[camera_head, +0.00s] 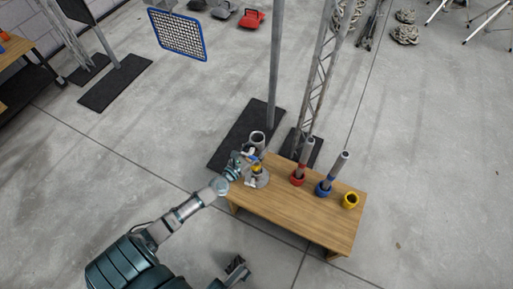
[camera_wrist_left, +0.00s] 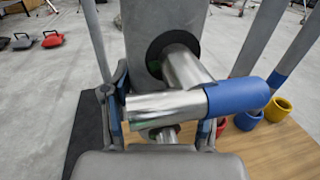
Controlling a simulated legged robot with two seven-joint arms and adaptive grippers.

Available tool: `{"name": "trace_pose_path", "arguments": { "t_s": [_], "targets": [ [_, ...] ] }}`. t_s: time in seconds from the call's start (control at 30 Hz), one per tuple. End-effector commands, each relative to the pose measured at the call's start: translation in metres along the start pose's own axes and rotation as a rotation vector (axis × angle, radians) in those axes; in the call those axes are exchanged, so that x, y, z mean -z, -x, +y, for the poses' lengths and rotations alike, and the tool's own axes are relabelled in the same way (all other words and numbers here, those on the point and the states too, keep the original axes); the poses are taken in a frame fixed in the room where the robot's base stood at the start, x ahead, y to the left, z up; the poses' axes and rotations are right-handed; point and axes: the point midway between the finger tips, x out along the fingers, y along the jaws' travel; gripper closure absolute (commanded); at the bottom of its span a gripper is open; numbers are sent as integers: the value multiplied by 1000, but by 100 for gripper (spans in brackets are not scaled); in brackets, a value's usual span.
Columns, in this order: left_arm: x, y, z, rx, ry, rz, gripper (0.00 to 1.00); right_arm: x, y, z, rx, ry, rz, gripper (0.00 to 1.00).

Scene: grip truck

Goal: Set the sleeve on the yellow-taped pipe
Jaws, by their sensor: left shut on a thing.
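A grey hollow sleeve (camera_head: 257,138) with a dark open top stands upright at the table's far left corner. My left gripper (camera_head: 247,157) is shut on it from the left side. Just below the gripper, a yellow band (camera_head: 257,168) shows above a round grey base (camera_head: 260,181). The gripper hides how the sleeve and the yellow-taped pipe meet. In the left wrist view, a wide grey cylinder (camera_wrist_left: 160,25) stands upright in front of the gripper, partly hidden by shiny metal parts. What appears to be my right gripper (camera_head: 237,268) is low in the head view, away from the table.
On the wooden table (camera_head: 285,213), one grey pipe (camera_head: 308,151) stands in a red collar (camera_head: 297,178) and another (camera_head: 340,164) in a blue collar (camera_head: 323,189). A yellow collar (camera_head: 350,200) at right holds no pipe. A tall post (camera_head: 276,60) and lattice mast (camera_head: 319,85) stand behind.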

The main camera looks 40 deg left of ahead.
Motion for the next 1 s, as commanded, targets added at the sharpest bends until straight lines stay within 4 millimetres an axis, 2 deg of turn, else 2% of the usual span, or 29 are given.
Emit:
{"name": "trace_pose_path", "arguments": {
  "t_s": [0.73, 0.77, 0.87, 1.0],
  "targets": [
    [3, 0, 0, -1, 0, -2, 100, -2, 5, 0, -2, -2, -4, 37],
    [3, 0, 0, -1, 0, -2, 37, -2, 5, 0, -2, -2, -4, 37],
    [3, 0, 0, -1, 0, -2, 12, -2, 5, 0, -2, -2, -4, 37],
    [3, 0, 0, 0, 0, -1, 12, -2, 5, 0, -2, -1, -4, 37]
  ]
}}
